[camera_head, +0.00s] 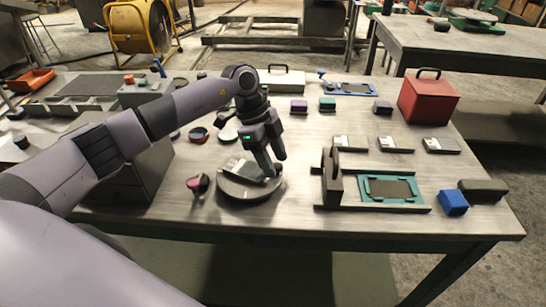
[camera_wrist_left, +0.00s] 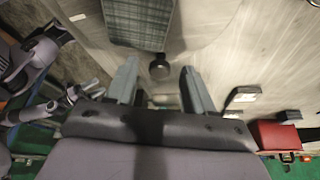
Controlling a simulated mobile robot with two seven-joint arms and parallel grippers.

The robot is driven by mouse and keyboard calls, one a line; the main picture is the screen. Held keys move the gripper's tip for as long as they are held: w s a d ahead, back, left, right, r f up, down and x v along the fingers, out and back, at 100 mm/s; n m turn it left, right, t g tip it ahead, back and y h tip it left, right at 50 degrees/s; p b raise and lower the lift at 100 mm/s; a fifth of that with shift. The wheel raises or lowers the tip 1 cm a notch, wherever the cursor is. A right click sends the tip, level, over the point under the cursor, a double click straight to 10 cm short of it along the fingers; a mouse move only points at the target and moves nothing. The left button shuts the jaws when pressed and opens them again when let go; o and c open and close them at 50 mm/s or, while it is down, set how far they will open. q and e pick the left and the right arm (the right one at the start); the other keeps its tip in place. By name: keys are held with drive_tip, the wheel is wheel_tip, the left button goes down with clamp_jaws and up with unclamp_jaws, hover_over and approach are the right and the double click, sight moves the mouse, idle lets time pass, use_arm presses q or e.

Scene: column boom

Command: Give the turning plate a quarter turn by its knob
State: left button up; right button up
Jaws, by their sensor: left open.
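The turning plate (camera_head: 243,193) is a round grey disc near the front middle of the table in the head view. A light-coloured flat piece (camera_head: 246,168) lies on it. My left gripper (camera_head: 275,165) points down over the plate's far right side, its fingers apart. In the left wrist view, a dark round knob (camera_wrist_left: 159,71) appears between the two open fingers, with a gap on either side. In the head view the knob is hidden by the gripper. I cannot tell how high the fingertips are over it. My right gripper is not in view.
A fixture with a dark upright (camera_head: 332,180) and a teal frame (camera_head: 366,190) stands right of the plate. A pink and dark piece (camera_head: 198,183) lies to its left. A red toolbox (camera_head: 427,97) and a blue block (camera_head: 453,202) are farther right. Bare table lies in front.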

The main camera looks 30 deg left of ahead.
use_arm(q)
drive_tip(key=v, duration=0.7)
drive_tip(key=shift+b, duration=0.4)
